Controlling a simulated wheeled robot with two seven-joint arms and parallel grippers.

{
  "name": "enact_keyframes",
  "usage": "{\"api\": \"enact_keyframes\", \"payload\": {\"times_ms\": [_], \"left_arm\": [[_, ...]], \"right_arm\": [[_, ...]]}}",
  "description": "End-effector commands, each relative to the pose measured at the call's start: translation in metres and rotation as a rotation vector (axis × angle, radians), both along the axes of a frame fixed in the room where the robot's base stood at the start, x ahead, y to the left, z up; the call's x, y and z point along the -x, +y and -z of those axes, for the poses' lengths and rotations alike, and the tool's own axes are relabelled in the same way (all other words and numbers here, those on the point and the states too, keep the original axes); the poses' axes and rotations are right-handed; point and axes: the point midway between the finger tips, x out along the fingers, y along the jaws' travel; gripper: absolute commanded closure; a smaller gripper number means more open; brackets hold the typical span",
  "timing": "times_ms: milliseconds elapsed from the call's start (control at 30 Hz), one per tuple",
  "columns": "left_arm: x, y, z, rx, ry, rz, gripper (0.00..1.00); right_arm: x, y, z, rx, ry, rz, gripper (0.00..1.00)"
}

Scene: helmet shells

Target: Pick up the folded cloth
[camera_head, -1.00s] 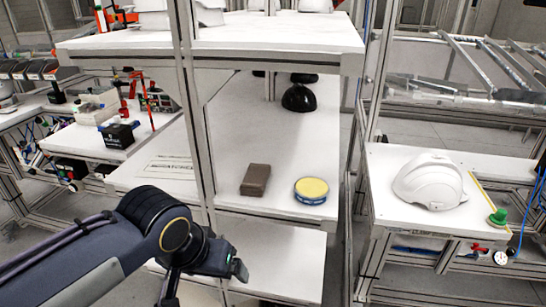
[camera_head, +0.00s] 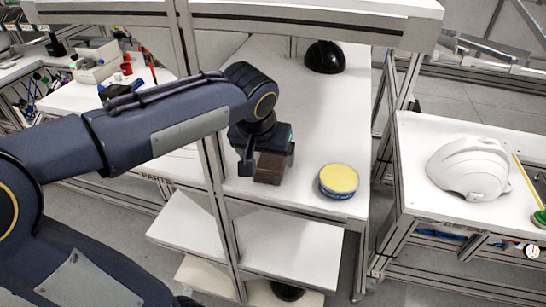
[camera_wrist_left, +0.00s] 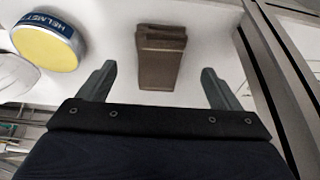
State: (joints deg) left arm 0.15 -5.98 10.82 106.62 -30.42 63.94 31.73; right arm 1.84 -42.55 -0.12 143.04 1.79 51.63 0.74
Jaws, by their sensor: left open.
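The folded cloth (camera_head: 268,168) is a small brown block-like bundle lying on the white middle shelf in the head view. My left gripper (camera_head: 265,167) is open at the cloth and covers part of it there. In the left wrist view the cloth (camera_wrist_left: 160,58) lies ahead of my left gripper (camera_wrist_left: 160,84), with its near end between the two spread fingertips as seen from this camera. The fingers show no contact with it. My right gripper is not in view.
A round tin with a yellow top (camera_head: 338,181) stands right of the cloth; it also shows in the wrist view (camera_wrist_left: 46,48). A metal post (camera_head: 212,165) rises left of the cloth. An upper shelf (camera_head: 320,24) overhangs behind. A black helmet (camera_head: 323,57) and white helmet (camera_head: 468,168) stand farther off.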

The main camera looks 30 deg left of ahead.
Motion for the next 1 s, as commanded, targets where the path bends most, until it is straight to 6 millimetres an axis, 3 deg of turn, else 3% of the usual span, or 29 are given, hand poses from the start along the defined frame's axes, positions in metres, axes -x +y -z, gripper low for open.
{"api": "enact_keyframes", "payload": {"times_ms": [367,633,933,1000], "left_arm": [[-0.036,0.01,-0.001,0.001,0.002,-0.001,0.15],[-0.049,0.013,0.041,0.001,0.003,0.0,0.15],[-0.051,0.014,0.047,0.0,0.0,0.0,0.15],[-0.051,0.014,0.047,0.0,0.0,0.0,0.21]], "right_arm": [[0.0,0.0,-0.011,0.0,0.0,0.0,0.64],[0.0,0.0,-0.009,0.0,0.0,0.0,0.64],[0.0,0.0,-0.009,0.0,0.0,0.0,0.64],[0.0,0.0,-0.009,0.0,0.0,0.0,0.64]]}}
